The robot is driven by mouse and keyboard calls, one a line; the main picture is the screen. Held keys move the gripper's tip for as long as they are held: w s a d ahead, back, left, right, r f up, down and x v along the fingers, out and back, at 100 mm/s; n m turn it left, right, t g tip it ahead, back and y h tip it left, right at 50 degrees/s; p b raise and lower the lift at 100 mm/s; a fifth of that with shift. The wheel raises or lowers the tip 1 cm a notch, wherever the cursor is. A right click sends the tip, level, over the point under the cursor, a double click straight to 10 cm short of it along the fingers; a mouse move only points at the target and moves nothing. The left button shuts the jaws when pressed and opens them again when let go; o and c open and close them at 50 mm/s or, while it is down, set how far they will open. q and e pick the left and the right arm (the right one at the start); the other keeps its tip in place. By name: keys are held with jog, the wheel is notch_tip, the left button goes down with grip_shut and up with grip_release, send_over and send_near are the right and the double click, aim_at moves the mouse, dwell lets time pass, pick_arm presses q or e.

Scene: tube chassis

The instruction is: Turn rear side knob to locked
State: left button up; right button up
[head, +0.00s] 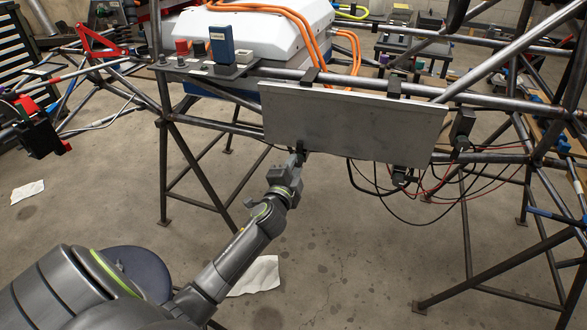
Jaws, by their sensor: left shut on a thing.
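My left arm comes in from the lower left, and its gripper (299,153) is at the lower left edge of the grey panel (350,122). The gripper is shut on a small dark part there, which seems to be the rear side knob. The fingers and the panel hide most of this part, so I cannot tell its turn angle or any marking. The panel hangs from the tubes of the chassis (190,121). My right gripper is not in view.
A white box with orange cables (250,37) sits behind the top tube. A small plate to the left carries a red button (182,47) and a blue block (222,42). A black box (462,125) and loose wires hang at the right.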

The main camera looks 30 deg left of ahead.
pick_arm(q)
jog(key=shift+f, duration=0.1)
jog(key=o, duration=1)
jog(key=shift+c, duration=0.2)
jog(key=p+v, duration=0.1)
jog(key=v, duration=1.6)
jog(key=shift+s, duration=0.2)
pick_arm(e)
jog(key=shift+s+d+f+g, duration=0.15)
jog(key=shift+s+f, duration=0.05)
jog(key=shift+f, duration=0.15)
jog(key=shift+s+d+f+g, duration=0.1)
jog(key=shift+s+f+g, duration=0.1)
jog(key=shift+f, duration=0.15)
pick_arm(q)
jog(key=shift+d, duration=0.1)
